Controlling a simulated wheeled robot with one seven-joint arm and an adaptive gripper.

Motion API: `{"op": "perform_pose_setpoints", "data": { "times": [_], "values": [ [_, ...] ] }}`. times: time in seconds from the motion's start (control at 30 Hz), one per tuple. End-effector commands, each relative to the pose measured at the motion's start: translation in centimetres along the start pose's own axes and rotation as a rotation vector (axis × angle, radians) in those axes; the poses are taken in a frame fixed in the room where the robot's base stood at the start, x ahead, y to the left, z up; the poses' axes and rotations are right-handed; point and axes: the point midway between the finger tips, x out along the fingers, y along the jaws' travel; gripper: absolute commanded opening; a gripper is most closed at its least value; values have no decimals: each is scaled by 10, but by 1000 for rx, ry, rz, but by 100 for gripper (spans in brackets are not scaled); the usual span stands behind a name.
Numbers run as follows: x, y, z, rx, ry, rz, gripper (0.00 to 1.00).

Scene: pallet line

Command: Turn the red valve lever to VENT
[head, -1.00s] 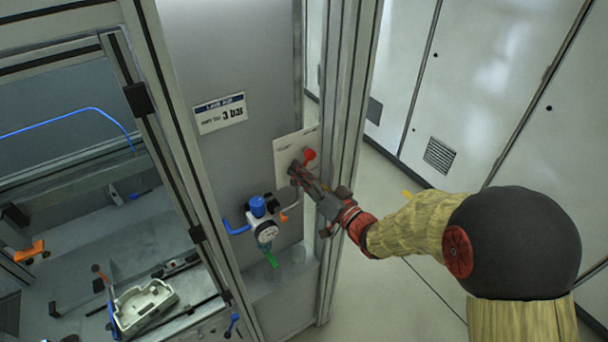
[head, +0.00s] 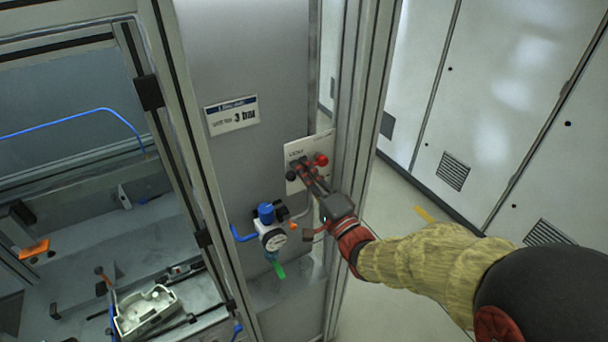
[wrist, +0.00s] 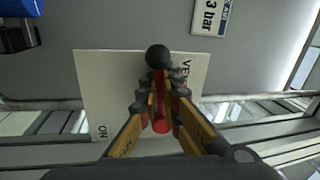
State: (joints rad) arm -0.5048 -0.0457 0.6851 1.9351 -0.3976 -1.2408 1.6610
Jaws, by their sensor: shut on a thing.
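The red valve lever (wrist: 160,124) stands in front of a pale label plate (wrist: 105,80). In the wrist view its black knob (wrist: 158,56) points up, close beside the VENT print (wrist: 186,73). The ON print (wrist: 103,130) is at the plate's lower left there. My gripper (wrist: 159,84) is shut on the lever behind the knob, its fingers hiding part of it. In the head view my gripper (head: 304,172) reaches the plate (head: 299,149) from the lower right. A red round part (head: 320,159) shows beside the fingers, and the black knob (head: 291,176) to their left.
A blue-topped regulator with a gauge (head: 273,238) sits just below left of my gripper. A 3 bar sign (head: 232,115) is on the panel at upper left. An upright frame post (head: 358,150) stands close at right. Open floor (head: 400,225) lies beyond it.

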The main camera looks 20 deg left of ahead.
Motion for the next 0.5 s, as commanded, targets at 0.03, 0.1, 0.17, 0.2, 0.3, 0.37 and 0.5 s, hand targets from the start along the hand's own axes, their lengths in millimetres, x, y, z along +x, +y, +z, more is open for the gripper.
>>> {"op": "perform_pose_setpoints", "data": {
  "times": [0.03,0.1,0.17,0.2,0.3,0.37,0.5],
  "values": [
    [-4,8,3,31,2,16,0],
    [-3,6,3,62,8,17,0],
    [-3,5,3,84,12,17,0],
    [-3,5,3,96,15,18,0],
    [-2,4,3,120,20,18,0],
    [-2,3,2,129,22,18,0],
    [-2,2,2,139,25,18,0]
  ]
}}
